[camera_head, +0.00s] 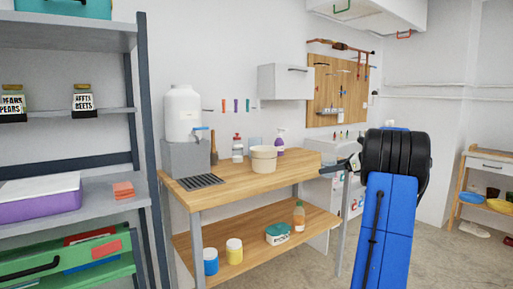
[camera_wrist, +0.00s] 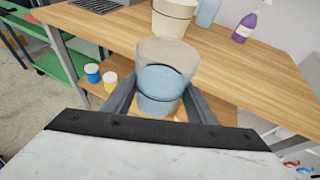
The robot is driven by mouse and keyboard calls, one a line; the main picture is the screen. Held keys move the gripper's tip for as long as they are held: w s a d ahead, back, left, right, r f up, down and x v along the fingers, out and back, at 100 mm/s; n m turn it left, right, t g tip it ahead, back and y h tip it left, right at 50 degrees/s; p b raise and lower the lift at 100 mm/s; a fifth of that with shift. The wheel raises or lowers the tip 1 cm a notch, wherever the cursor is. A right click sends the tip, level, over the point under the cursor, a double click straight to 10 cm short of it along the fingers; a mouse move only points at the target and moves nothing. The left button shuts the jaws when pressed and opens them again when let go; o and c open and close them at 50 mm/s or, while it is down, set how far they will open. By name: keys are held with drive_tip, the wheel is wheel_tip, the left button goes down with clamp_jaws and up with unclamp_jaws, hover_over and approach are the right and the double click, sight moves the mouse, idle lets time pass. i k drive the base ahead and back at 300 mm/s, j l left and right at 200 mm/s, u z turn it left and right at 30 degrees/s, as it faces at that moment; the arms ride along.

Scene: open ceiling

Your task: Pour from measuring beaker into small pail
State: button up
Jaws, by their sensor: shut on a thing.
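The measuring beaker (camera_wrist: 164,84) is see-through with a bluish lower part. It sits upright or nearly so between the two fingers of my gripper (camera_wrist: 160,98) in the wrist view. My gripper is shut on it. In the head view my gripper (camera_head: 347,165) is at the right end of the workbench, and I cannot make out the beaker there. The small pail (camera_head: 263,160) is cream coloured with a wide rim and stands upright on the bench top. It also shows at the top of the wrist view (camera_wrist: 174,20), beyond the beaker and apart from it.
The wooden bench (camera_head: 225,184) has clear top between pail and gripper. A large white jug (camera_head: 182,112) is at left. Several containers fill the lower shelf.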

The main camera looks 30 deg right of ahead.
sight(264, 157)
drive_tip(key=i, duration=1.2)
